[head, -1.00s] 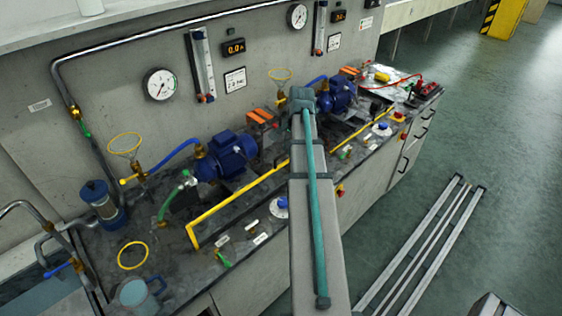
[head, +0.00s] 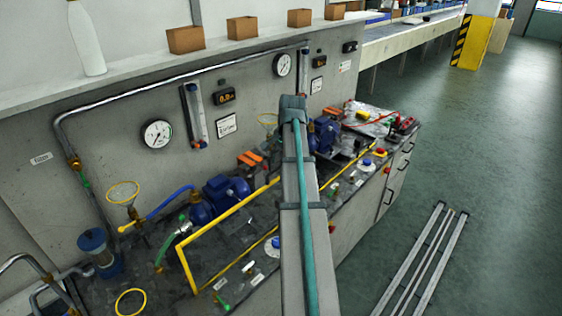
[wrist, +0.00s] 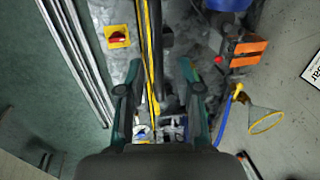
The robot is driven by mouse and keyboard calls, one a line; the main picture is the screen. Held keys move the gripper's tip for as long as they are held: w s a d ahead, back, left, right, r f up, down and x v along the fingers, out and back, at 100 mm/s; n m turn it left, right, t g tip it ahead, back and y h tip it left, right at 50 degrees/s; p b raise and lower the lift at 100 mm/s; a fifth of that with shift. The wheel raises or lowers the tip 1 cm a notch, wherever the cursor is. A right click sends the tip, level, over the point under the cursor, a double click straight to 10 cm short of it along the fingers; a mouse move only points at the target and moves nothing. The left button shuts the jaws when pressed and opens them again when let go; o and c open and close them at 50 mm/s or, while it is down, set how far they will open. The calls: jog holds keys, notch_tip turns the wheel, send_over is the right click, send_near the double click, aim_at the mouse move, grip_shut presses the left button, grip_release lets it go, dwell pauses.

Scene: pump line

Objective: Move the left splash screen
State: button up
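The left splash screen (head: 229,213) is a yellow-framed panel in front of the left blue pump (head: 222,192) in the head view. Its top rail and left end stand clear of the lower rail, and my arm covers its right end. In the wrist view, yellow rails (wrist: 148,45) run lengthwise between my fingers. My gripper (wrist: 160,82) has its fingers apart, with a visible gap between them. I cannot tell whether either finger touches a rail. My gripper is hidden behind my arm in the head view.
An orange-topped box (wrist: 246,50) and a yellow-rimmed funnel (wrist: 266,121) lie right of my gripper in the wrist view. A red knob on a yellow base (wrist: 117,38) is to the left. Metal rails (head: 425,262) lie on the otherwise open floor at right.

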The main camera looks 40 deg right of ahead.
jog(key=shift+r, duration=0.15)
notch_tip(320, 180, up, 12)
jog(key=s, duration=0.2)
jog(key=shift+s+f, duration=0.2)
dwell(0.6)
